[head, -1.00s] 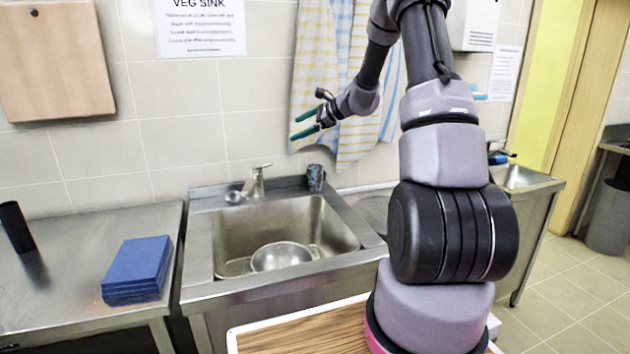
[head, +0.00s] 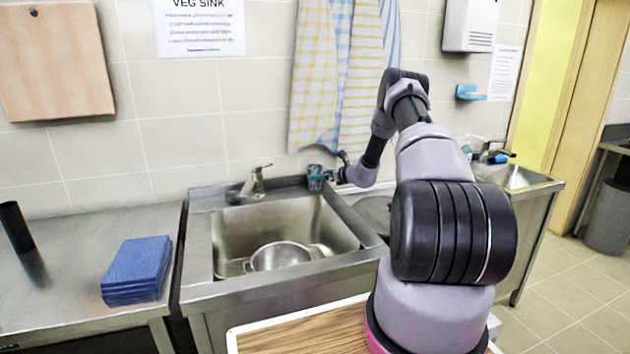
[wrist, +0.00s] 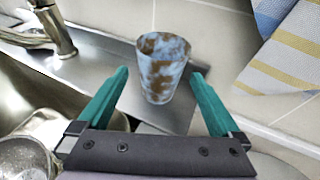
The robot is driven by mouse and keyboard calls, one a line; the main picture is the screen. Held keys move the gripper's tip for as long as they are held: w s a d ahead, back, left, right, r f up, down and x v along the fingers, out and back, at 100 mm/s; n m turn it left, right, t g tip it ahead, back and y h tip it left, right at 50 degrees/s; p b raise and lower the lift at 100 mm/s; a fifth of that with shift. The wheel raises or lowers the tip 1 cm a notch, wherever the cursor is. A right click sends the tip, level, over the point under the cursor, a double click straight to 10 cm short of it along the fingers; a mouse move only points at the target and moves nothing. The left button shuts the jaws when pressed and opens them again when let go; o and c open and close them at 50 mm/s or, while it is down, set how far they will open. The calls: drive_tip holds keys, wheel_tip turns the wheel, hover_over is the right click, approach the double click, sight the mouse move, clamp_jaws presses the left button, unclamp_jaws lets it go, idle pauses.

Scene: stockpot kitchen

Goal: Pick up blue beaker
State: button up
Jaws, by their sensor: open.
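The blue beaker (wrist: 162,68) is a pale blue cup with brown blotches. It stands upright on the back right ledge of the sink (head: 223,225). In the head view the beaker (head: 314,184) is partly covered by my gripper (head: 325,176). In the wrist view my gripper (wrist: 160,85) is open, with one teal finger on each side of the beaker. I see a gap between each finger and the beaker, and it is not held.
A tap (head: 255,183) stands left of the beaker on the same ledge. A metal colander (head: 281,256) lies in the basin. Striped towels (head: 357,90) hang on the wall behind. Blue cloths (head: 138,268) are stacked on the left counter.

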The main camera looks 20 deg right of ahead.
drive_tip(key=x, duration=0.3)
drive_tip(key=r+x, duration=0.1)
drive_tip(key=x, duration=0.1)
drive_tip(key=shift+w+a+f, duration=0.1)
drive_tip(key=shift+w+f, duration=0.05)
drive_tip(key=shift+w, duration=0.35)
drive_tip(key=c, duration=1.1)
